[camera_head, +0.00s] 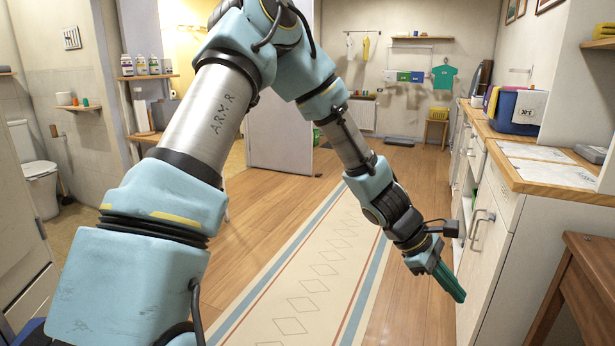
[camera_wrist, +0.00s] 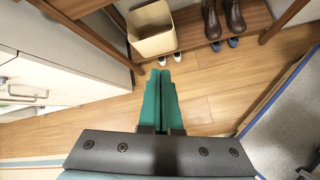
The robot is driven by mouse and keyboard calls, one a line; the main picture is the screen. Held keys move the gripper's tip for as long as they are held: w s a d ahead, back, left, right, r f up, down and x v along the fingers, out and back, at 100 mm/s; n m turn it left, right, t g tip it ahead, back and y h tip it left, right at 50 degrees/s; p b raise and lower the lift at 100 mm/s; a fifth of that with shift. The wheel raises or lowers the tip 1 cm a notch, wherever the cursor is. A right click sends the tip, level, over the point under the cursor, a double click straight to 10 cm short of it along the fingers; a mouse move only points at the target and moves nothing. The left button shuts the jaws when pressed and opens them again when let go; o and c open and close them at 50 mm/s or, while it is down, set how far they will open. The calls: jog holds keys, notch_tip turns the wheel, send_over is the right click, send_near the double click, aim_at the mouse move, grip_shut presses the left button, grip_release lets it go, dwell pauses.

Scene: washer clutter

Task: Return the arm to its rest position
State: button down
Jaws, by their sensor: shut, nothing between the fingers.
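My gripper (camera_head: 449,283) has teal fingers and hangs low in the head view, in front of the white cabinets and above the wooden floor. In the wrist view my gripper (camera_wrist: 160,78) shows its two teal fingers pressed side by side, shut and empty. My arm reaches across the head view from the lower left, up over the top, then down to the right, bent at the elbow. Nothing touches the fingers in either view.
White cabinets (camera_head: 488,210) with a wooden counter stand close right of my gripper. A brown wooden table (camera_head: 590,262) is at lower right. A wooden bench (camera_wrist: 195,28) with a beige box (camera_wrist: 151,32) and boots (camera_wrist: 224,18) lies beyond the fingertips. The patterned runner (camera_head: 318,262) is clear.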

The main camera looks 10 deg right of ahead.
jog(key=w+a+r+m+t+y+p, duration=0.2)
jog(key=w+a+r, duration=0.2)
jog(key=a, duration=0.7)
jog(key=w+a+r+m+t+y+p, duration=0.15)
jog(key=w+a+r, duration=0.25)
jog(key=a, duration=0.8)
jog(key=w+a+r+m+t+y+p, duration=0.2)
jog(key=w+a+r+m, duration=0.1)
jog(key=a, duration=0.8)
jog(key=s+a+r+m+y+p, duration=0.1)
jog(key=a+r, duration=0.3)
jog(key=a, duration=0.7)
jog(key=shift+s+r+t+y+p, duration=0.3)
jog(key=shift+t+y+p, duration=0.05)
jog(key=shift+p, duration=0.15)
